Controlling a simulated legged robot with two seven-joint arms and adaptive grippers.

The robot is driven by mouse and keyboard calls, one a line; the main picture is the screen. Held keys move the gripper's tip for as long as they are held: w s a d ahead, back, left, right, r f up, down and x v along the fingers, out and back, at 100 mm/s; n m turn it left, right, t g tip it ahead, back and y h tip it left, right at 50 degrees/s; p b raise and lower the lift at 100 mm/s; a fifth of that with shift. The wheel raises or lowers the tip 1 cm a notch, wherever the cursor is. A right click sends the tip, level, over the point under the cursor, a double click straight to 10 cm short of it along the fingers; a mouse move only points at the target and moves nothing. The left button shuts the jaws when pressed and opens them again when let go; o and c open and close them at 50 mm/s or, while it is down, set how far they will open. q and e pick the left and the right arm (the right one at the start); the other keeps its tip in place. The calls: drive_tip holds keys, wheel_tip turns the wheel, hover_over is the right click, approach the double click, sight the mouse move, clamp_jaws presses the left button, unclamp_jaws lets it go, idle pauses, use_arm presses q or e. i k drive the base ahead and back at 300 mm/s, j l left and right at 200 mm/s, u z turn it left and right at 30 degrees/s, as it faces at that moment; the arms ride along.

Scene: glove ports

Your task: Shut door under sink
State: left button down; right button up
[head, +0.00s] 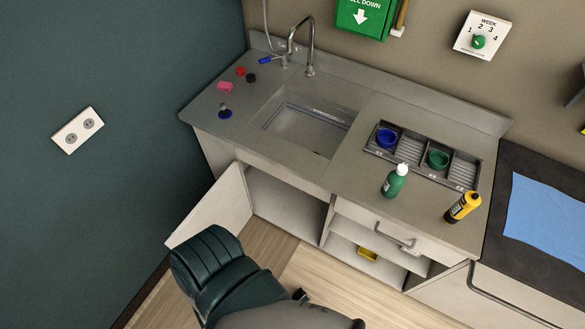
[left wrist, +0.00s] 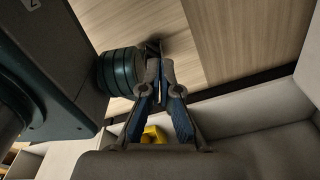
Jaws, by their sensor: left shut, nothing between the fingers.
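The pale door under the sink (head: 212,207) stands open at the left of the cabinet in the head view, swung out into the room. The empty compartment (head: 280,207) behind it is exposed below the sink (head: 305,125). My dark arm is in front of and below the door in the head view and covers part of the floor there. In the left wrist view my left gripper (left wrist: 160,55) is shut and empty, its blue-padded fingers together over the wooden floor. Whether it touches the door cannot be told. My right gripper is not in view.
To the right are a drawer with a handle (head: 385,236) and open shelves holding a yellow bin (head: 367,254). A green bottle (head: 395,182) and a yellow bottle (head: 462,207) stand on the counter. Wooden floor (head: 335,288) is clear before the cabinet.

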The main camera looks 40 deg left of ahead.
sight(225, 204)
drive_tip(key=u, duration=1.15)
drive_tip(key=k+j+u, duration=0.2)
drive_tip(key=j, duration=0.25)
drive_tip(key=j+u, duration=0.2)
drive_tip(key=j, duration=0.2)
drive_tip(key=k+j+u, duration=0.1)
drive_tip(key=j+u, duration=0.15)
drive_tip(key=j, duration=0.2)
